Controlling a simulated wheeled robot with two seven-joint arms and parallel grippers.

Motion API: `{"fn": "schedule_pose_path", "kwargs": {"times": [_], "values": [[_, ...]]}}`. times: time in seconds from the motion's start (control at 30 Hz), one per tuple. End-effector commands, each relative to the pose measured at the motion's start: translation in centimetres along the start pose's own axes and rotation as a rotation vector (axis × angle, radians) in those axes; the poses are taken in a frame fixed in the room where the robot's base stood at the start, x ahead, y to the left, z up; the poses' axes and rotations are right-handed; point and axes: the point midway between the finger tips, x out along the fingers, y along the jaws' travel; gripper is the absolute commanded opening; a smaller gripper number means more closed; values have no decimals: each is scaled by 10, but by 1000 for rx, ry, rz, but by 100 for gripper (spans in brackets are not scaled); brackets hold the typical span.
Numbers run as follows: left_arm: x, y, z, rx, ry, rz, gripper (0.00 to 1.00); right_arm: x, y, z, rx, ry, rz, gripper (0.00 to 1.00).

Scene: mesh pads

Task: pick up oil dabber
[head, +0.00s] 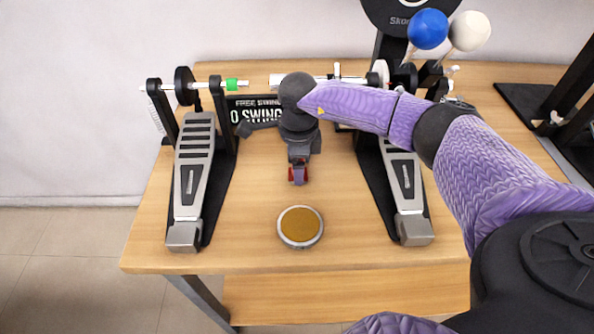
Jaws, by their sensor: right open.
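A low round silver item with a golden-brown top (300,226) lies flat near the front of the wooden table; it may be the oil dabber, but I cannot tell for sure. My right gripper (298,177) points down over the table, just behind this round item and apart from it. Its jaws are open, with red showing at the tips, and I see nothing held between them. My purple right arm reaches in from the right. My left gripper is not in view.
Drum pedals stand on the table (260,258), left (195,180) and right (405,190) of my gripper, joined by a rod. A black sign (252,110) is behind. Blue (428,29) and white (470,31) balls on sticks rise at the back. The front middle is clear around the round item.

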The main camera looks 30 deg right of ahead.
Motion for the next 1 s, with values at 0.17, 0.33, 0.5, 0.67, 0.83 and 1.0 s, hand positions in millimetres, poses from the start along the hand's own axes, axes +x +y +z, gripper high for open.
{"fn": "schedule_pose_path", "kwargs": {"times": [0.17,0.33,0.5,0.67,0.83,1.0], "values": [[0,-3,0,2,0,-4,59,2,0,0,0,0,0,76],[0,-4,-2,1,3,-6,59,2,0,0,0,0,0,51],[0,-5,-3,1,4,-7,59,2,0,0,1,0,0,15],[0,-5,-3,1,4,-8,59,2,0,0,1,0,0,0],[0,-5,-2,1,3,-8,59,2,0,0,1,0,0,0],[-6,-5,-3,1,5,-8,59,-18,0,0,0,-2,-3,0]]}}
